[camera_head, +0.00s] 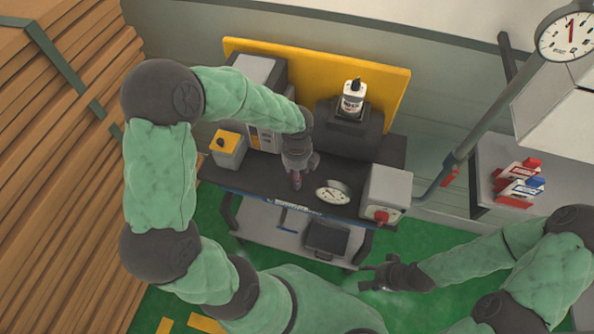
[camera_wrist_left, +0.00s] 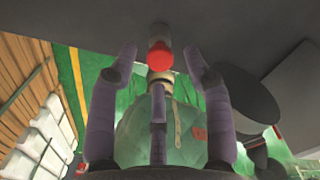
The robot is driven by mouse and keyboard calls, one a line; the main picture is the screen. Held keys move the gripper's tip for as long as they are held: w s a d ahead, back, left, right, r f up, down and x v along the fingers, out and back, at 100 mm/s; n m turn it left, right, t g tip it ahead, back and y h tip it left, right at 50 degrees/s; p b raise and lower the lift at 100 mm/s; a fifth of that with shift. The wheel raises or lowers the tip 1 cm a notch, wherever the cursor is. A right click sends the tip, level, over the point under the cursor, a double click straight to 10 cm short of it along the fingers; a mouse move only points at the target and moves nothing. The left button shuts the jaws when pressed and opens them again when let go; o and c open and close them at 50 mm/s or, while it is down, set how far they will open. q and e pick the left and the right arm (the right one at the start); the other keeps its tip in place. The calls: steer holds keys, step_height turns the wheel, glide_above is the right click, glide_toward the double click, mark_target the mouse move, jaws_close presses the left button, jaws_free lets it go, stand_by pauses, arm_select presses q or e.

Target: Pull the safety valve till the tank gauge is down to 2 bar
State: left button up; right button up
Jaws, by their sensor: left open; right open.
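A round white gauge (camera_head: 333,194) faces up on the bench to the right of this gripper. Its reading is too small to tell. My right gripper (camera_head: 380,273) is open and empty, low at the front right of the bench. The tank itself I cannot make out.
The dark bench (camera_head: 240,172) carries a yellow-topped box (camera_head: 228,146), a grey box with a red knob (camera_head: 388,192) and a white bottle (camera_head: 353,97). A dial (camera_head: 573,34) is at upper right. Timber (camera_head: 50,170) is stacked at left.

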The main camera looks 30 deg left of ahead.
arm_select(q)
step_height(320, 180, up, 12)
stand_by(0.6)
stand_by(0.4)
